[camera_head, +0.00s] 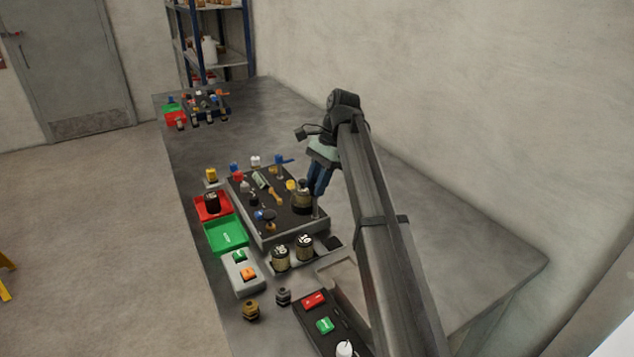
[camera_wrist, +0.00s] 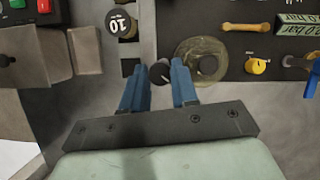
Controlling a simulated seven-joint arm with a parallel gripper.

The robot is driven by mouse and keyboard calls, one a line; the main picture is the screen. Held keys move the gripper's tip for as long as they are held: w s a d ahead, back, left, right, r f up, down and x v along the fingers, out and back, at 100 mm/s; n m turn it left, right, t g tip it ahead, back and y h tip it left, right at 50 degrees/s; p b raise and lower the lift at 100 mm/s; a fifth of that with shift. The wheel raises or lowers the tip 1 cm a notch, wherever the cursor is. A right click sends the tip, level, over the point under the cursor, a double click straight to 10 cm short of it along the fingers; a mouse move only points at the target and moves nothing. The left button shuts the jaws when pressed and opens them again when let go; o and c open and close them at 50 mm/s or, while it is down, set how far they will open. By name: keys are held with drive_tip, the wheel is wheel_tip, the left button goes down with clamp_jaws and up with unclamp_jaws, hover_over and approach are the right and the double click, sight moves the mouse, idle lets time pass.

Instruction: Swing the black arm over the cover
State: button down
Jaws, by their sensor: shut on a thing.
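The cover appears to be the round olive-brown, jar-like piece (camera_head: 302,201) at the right side of the dark panel, beside my gripper's fingers. In the wrist view it is a translucent round cover (camera_wrist: 191,51) with a dark round top, just right of my fingertips. My gripper (camera_head: 316,194) reaches down at the panel's right edge. In the wrist view my gripper (camera_wrist: 160,68) has its blue fingers on either side of a small dark knob, seemingly the end of the black arm (camera_wrist: 160,74). The knob is beside the cover, not over it. The rest of the arm is not clear.
The panel (camera_head: 262,226) carries several knobs, valves and a yellow handle. Two dark jars (camera_head: 281,258) stand in front, with a green tray (camera_head: 226,235) and a red tray (camera_head: 203,212) at left. The table right of my arm is bare.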

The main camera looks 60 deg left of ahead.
drive_tip(key=c, duration=0.9)
unclamp_jaws()
drive_tip(key=m, duration=0.1)
drive_tip(key=m+y, duration=0.1)
drive_tip(key=m, duration=0.1)
drive_tip(key=m+y, duration=0.1)
drive_tip(key=m, duration=0.1)
drive_tip(key=shift+d, duration=0.25)
drive_tip(key=m+y, duration=0.1)
drive_tip(key=m, duration=0.1)
drive_tip(key=m+t, duration=0.1)
drive_tip(key=m, duration=0.2)
drive_tip(key=shift+s+d+m+y, duration=0.1)
drive_tip(key=shift+s+m+y, duration=0.05)
drive_tip(key=shift+m+y, duration=0.2)
drive_tip(key=v, duration=1.4)
drive_tip(key=w+d+f+t, duration=0.1)
drive_tip(key=w+d+f, duration=0.4)
drive_tip(key=w+d, duration=0.5)
drive_tip(key=w+d+f+t+h, duration=0.1)
drive_tip(key=w+d+f+t, duration=0.1)
drive_tip(key=w+d+f, duration=0.3)
drive_tip(key=shift+w+d, duration=2.4)
drive_tip(key=shift+w, duration=0.05)
